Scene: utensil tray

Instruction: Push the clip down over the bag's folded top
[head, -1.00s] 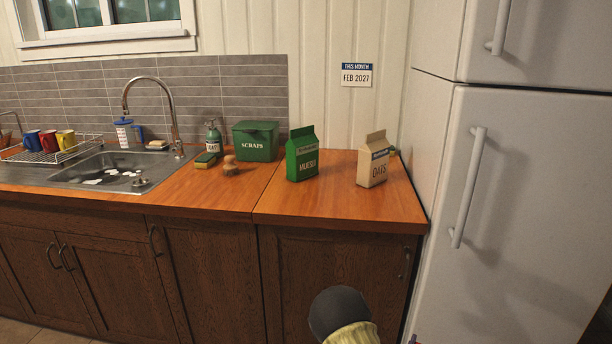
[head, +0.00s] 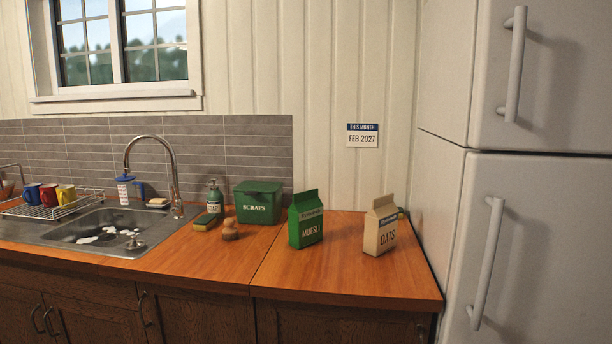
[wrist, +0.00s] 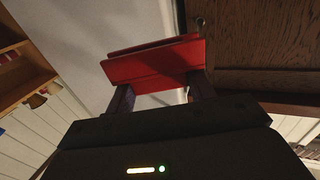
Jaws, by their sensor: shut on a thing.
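The red clip (wrist: 152,66) shows in the wrist view, held between the two dark fingers of my gripper (wrist: 162,94). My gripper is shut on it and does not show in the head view. Two bags stand upright on the wooden counter in the head view. The green one is marked MUESLI (head: 306,222). The beige one is marked OATS (head: 379,228) and stands to its right, nearer the fridge. Both have a narrow top ridge, and no clip shows on either. The clip is apart from both bags.
The counter (head: 340,278) is clear in front of the bags. The white fridge (head: 545,230) bounds it on the right. A green SCRAPS bin (head: 258,204), a brown wooden object (head: 230,230), a soap bottle (head: 214,196) and the sink (head: 95,235) lie to the left. A wall sign (head: 362,136) reads FEB 2027.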

